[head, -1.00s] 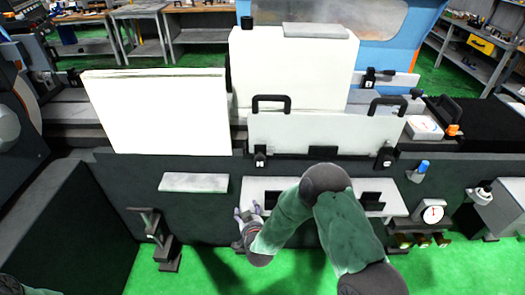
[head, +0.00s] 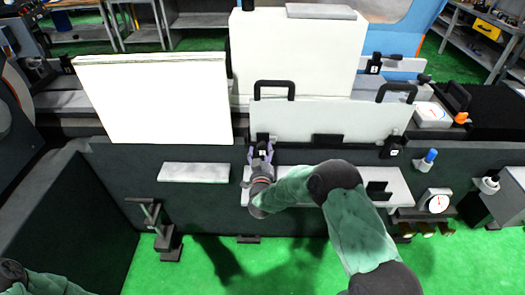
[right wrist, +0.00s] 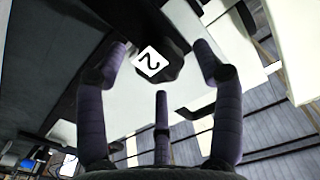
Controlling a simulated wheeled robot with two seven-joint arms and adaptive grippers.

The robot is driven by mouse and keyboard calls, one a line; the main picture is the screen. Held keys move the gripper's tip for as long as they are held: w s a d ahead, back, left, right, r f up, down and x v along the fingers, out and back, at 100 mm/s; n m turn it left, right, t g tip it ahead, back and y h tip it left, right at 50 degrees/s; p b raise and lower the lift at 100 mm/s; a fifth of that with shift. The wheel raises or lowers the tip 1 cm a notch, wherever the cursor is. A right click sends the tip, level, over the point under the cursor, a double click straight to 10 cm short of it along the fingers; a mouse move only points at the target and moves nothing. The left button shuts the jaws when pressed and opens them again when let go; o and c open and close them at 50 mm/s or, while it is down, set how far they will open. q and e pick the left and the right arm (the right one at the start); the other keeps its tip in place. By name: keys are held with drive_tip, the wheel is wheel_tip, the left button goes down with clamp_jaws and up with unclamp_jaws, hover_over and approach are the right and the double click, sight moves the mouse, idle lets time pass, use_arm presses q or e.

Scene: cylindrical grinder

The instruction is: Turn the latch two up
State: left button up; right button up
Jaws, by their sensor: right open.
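Latch two is a black knob with a white "2" label (right wrist: 150,62) in the right wrist view. In the head view the black latch (head: 262,137) sits at the lower left corner of the white hinged panel (head: 330,120), partly hidden by my fingers. My right gripper (head: 261,153) is open just in front of it. In the right wrist view the purple fingers of this gripper (right wrist: 160,58) are spread on both sides of the latch, with one finger below. I cannot tell whether they touch it. My left gripper is out of view.
Another black latch (head: 391,148) sits at the panel's lower right corner. Black handles (head: 274,88) stand on the panel's top edge. A pale ledge (head: 194,173) juts out at left. A dial gauge (head: 438,203) and a blue knob (head: 430,156) are at right.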

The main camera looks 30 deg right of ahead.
sight(262, 150)
drive_tip(key=shift+x, duration=1.5)
drive_tip(key=shift+s, duration=0.1)
drive_tip(key=c, duration=1.2)
drive_tip(key=shift+o, duration=0.2)
drive_tip(key=n, duration=0.4)
drive_tip(key=shift+r, duration=0.15)
drive_tip(key=n+p, duration=0.1)
drive_tip(key=n, duration=0.3)
drive_tip(key=shift+n, duration=0.3)
